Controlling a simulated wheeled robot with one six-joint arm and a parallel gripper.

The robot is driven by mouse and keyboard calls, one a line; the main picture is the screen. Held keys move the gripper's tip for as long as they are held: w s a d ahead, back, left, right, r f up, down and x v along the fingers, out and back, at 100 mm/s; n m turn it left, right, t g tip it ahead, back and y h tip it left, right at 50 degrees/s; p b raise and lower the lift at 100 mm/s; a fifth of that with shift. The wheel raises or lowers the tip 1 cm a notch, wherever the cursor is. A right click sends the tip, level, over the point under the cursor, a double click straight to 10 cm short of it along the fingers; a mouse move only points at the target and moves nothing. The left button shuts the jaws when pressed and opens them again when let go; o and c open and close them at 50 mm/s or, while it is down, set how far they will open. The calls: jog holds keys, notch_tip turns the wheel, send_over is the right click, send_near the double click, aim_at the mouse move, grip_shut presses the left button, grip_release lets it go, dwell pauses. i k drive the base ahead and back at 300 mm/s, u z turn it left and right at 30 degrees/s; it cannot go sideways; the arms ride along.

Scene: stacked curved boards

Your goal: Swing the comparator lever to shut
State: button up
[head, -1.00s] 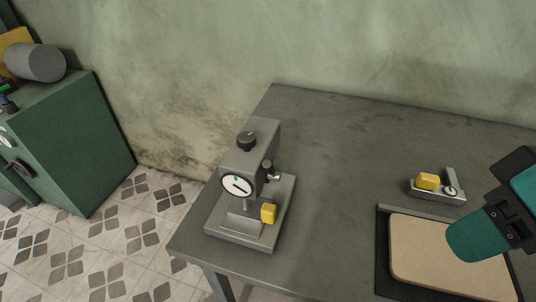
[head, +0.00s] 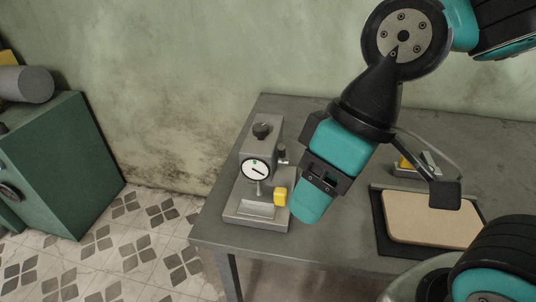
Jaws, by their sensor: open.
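The grey comparator (head: 260,165) stands upright near the left end of the table, with a round white dial on its front and a dark knob on top. A small dark-tipped part (head: 282,153), perhaps the lever, sticks out at its right side; how far it is swung is hard to tell. A yellow block (head: 280,196) shows at the right of its base. My gripper (head: 312,204), with teal fingers, points down just right of the comparator and the yellow block. It is open with nothing seen in it; the finger gap is hidden from this angle.
A beige board on a dark tray (head: 382,238) lies at the right. Behind my arm is a small grey fixture (head: 405,172) with a yellow piece, partly hidden. A green cabinet (head: 70,165) stands apart at the left. The table's front and left edges are close to the comparator.

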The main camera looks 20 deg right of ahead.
aim_at(283, 160)
jog(key=u, duration=1.05)
jog(key=k, duration=0.45)
jog(key=z, duration=0.85)
